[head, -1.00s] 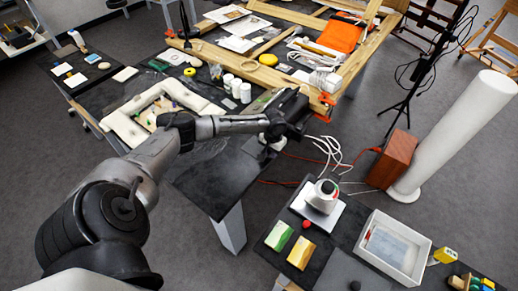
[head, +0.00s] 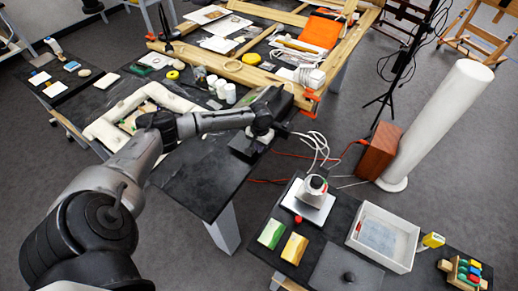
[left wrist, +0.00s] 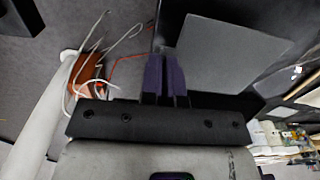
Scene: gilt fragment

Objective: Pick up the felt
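A flat, plain grey sheet (left wrist: 220,55) lies on the dark tabletop in the left wrist view. It may be the felt, but I cannot be sure; in the head view I cannot make it out clearly. My left gripper (head: 248,148) is over the front right end of the long black table, pointing down. In the left wrist view its two dark purple fingers (left wrist: 164,78) are close together beside the sheet's near left corner. I see nothing between them and cannot tell whether they touch the sheet. The right gripper is not in view.
The black table (head: 205,185) has a free front corner. Behind my arm stand white jars (head: 222,88), a yellow tape roll (head: 172,75) and wooden frame bars (head: 235,68). A second table at lower right holds a white tray (head: 383,238). Cables trail by a wooden box (head: 378,150).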

